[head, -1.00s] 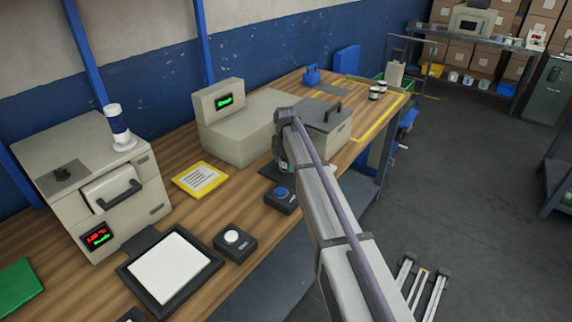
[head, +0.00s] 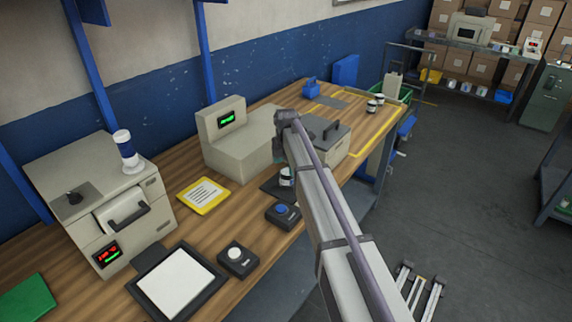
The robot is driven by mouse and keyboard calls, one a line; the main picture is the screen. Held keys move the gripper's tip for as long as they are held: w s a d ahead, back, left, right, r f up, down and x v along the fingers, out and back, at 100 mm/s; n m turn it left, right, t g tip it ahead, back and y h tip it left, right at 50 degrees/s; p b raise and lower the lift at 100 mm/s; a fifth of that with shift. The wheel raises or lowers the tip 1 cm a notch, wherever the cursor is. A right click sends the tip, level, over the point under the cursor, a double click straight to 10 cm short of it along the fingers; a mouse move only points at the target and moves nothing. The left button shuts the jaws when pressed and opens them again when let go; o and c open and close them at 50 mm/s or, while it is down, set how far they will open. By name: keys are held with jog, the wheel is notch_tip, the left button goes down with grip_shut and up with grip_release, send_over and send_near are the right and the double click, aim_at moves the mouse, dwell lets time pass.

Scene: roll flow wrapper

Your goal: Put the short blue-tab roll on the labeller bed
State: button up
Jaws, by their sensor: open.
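A small roll (head: 287,176), pale with a dark band, stands on a dark pad (head: 270,188) in front of the cream machine with a green display (head: 232,148). Its tab colour is too small to tell, and my arm hides its right side. My gripper (head: 286,148) is above the roll, mostly hidden by my wrist and arm. It is open, and the roll stands apart below it. Two more small dark-and-white rolls (head: 372,106) stand at the far end of the bench.
A box with a blue button (head: 283,214) and one with a white button (head: 237,259) line the front edge. A yellow-framed card (head: 204,195), a black-framed white plate (head: 176,284) and a cream machine with a red display (head: 100,215) are left. A grey-lidded box (head: 325,138) is behind my arm.

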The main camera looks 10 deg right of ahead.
aim_at(286, 173)
notch_tip(286, 173, up, 6)
jog(key=p, duration=0.3)
jog(key=shift+f, duration=0.2)
jog(key=shift+s+f, duration=0.2)
jog(key=shift+s, duration=0.15)
jog(key=s+m, duration=2.3)
jog(key=s, duration=1.1)
jog(key=shift+s+d, duration=0.25)
jog(key=shift+d, duration=0.05)
